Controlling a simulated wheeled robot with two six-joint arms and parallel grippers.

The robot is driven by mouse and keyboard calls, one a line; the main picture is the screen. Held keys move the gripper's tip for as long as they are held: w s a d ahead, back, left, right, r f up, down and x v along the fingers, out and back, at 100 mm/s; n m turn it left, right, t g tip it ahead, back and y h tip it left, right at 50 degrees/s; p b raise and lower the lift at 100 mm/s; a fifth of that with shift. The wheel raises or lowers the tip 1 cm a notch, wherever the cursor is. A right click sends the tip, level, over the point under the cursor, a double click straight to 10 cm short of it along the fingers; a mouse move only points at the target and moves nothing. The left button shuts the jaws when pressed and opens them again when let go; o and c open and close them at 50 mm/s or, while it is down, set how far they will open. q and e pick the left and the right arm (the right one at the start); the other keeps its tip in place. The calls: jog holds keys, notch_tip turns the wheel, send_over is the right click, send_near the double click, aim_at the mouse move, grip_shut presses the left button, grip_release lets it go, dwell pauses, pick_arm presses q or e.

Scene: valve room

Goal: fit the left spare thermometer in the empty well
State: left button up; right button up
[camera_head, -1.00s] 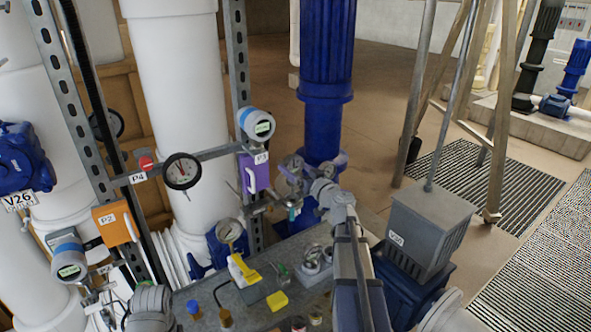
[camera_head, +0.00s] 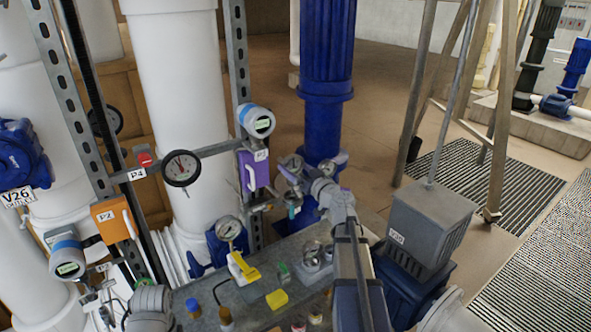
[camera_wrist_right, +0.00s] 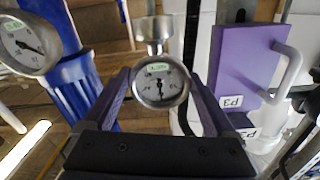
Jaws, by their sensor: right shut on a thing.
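My right gripper (camera_head: 308,176) is in front of the pipework, right of the purple P3 box (camera_head: 255,170). It is shut on a round dial thermometer (camera_head: 291,164) with a white face. In the right wrist view the gripper (camera_wrist_right: 160,82) has this thermometer (camera_wrist_right: 160,90) between its two purple-grey fingers. A metal fitting (camera_wrist_right: 154,30) lines up with the dial; I cannot tell whether it is joined to it. A second dial (camera_wrist_right: 30,45) shows at the left there. I cannot make out an empty well. My left gripper is out of view.
A grey bench (camera_head: 245,296) below carries a yellow block (camera_head: 277,299), small bottles and round metal parts (camera_head: 312,252). A gauge (camera_head: 228,228) stands by a yellow handle (camera_head: 243,267). The blue pump (camera_head: 326,95) is close behind my right gripper.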

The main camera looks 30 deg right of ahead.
jog(key=shift+f, duration=0.3)
jog(key=shift+f+b, duration=1.8)
jog(key=shift+b, duration=0.25)
jog(key=shift+f, duration=0.25)
jog(key=shift+f+b, duration=0.3)
jog(key=shift+b, duration=0.25)
jog(key=shift+f+b, duration=0.45)
jog(key=o, duration=0.8)
jog(key=shift+s, duration=0.1)
